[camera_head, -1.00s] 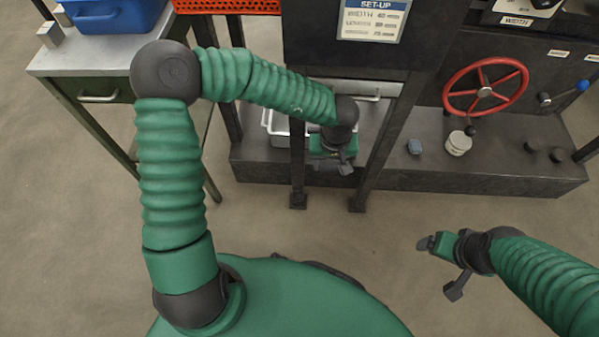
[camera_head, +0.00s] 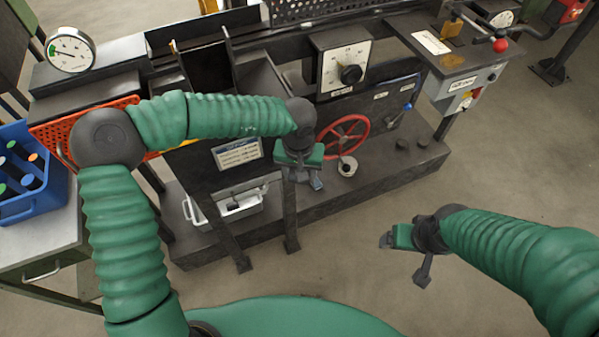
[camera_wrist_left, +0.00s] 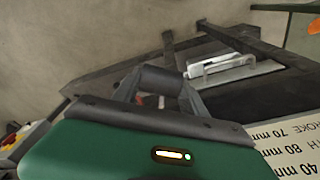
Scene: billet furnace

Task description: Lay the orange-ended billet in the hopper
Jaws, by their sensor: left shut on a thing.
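My left gripper (camera_head: 298,168) is in front of the furnace, below its upper housing. In the left wrist view its fingers (camera_wrist_left: 162,88) are shut on a short dark grey cylinder (camera_wrist_left: 168,80), a billet by its shape. I cannot make out its end colour. A blue crate (camera_head: 25,207) at the far left holds several upright billets with coloured ends, one of them an orange-ended billet (camera_head: 32,157). A dark upright-walled opening (camera_head: 205,68) on top of the furnace may be the hopper; its inside is not clear. My right gripper (camera_head: 387,241) is over bare floor, away from everything.
An orange perforated rack (camera_head: 85,125) stands behind the left arm.

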